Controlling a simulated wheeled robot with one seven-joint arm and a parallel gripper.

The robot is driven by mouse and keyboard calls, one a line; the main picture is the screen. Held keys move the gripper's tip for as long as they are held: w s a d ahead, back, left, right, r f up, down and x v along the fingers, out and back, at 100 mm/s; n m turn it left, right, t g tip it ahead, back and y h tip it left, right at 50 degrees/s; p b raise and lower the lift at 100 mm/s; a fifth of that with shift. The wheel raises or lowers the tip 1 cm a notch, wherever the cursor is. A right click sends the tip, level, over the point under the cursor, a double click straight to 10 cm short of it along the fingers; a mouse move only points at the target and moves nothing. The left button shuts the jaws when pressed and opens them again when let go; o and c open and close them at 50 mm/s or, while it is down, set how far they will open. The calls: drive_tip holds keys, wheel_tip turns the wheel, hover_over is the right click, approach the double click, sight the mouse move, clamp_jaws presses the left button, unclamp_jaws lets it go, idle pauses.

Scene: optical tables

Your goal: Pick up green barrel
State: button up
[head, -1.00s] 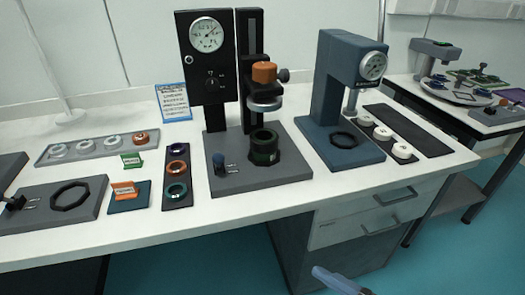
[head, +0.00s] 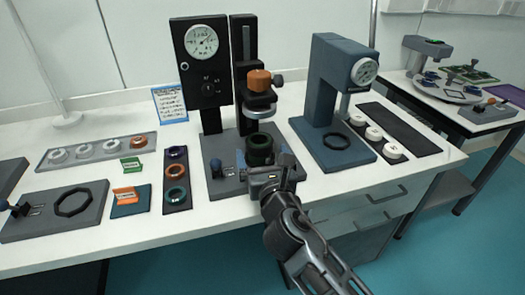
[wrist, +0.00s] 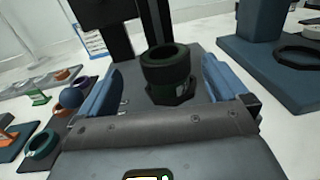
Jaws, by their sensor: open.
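The green barrel (head: 259,149) is a dark green hollow cylinder. It stands upright on the grey base of the black gauge stand, below the stand's orange-topped clamp. In the wrist view the barrel (wrist: 168,74) sits in a dark ring-like seat, ahead of and between my fingers. My gripper (head: 262,166) is open and empty at the front of that base. Its two blue fingers show left and right in the wrist view (wrist: 160,85). I see no contact with the barrel. My gripper hides part of the barrel's lower front in the head view.
The black stand (head: 201,60) rises behind the barrel, with its clamp (head: 260,90) overhead. A blue-knobbed clamp (head: 217,168) is left of the barrel. A blue gauge press (head: 330,90) stands right. A dark tray of rings (head: 176,180) lies left.

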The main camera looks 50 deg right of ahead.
sight(258, 137)
drive_tip(key=shift+x, duration=0.85)
drive_tip(key=p+x, duration=0.1)
drive_tip(key=x, duration=0.5)
drive_tip(key=shift+d, duration=0.35)
drive_tip(key=c, duration=1.1)
